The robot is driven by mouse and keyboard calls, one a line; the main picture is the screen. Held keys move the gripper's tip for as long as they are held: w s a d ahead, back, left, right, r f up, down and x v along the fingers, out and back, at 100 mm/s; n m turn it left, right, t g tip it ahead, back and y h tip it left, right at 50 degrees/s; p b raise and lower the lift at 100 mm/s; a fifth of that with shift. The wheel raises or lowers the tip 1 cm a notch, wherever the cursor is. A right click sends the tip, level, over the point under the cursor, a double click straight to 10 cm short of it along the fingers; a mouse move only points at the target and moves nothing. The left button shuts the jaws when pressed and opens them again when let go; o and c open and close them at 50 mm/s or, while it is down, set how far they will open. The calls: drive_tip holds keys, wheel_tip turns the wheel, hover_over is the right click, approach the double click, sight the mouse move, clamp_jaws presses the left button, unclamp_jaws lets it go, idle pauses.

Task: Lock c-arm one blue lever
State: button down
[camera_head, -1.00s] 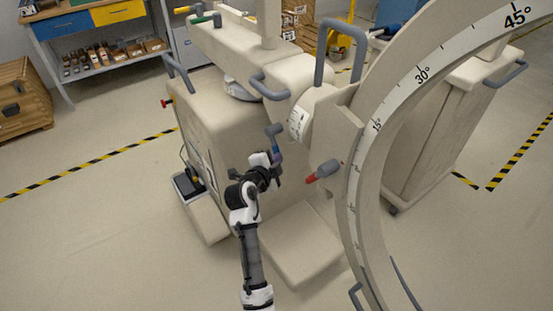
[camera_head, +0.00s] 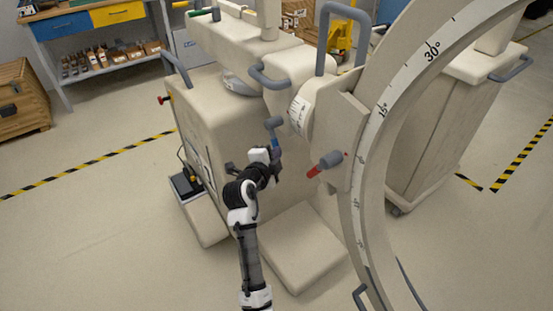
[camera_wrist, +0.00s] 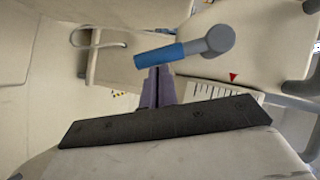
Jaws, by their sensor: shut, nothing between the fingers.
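The blue lever (camera_wrist: 160,55) has a blue grip and a grey round hub (camera_wrist: 213,40). In the wrist view it lies across the upper middle, tilted slightly, hub to the right. In the head view the blue lever (camera_head: 275,145) hangs below its hub on the near side of the beige c-arm cart (camera_head: 215,115). My gripper (camera_wrist: 158,72) is shut and empty, its fingertips at the lower edge of the blue grip. I cannot tell whether they touch it. In the head view my gripper (camera_head: 273,160) is at the lever's lower end, partly hidden by my wrist.
A grey handle (camera_head: 268,78) is above the lever. A beige foot block (camera_head: 300,250) lies below. Floor at the left is open.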

drive_tip(key=w+a+f+m+t+h+b, duration=0.2)
drive_tip(key=w+m+b, duration=0.4)
drive_tip(key=b, duration=2.8)
drive_tip(key=a+f+m+t, duration=0.1)
drive_tip(key=a+m+t, duration=0.1)
drive_tip(key=shift+a+t, duration=0.2)
drive_tip(key=shift+t, duration=0.2)
drive_tip(key=shift+w+b, duration=0.1)
drive_tip(key=shift+b, duration=0.25)
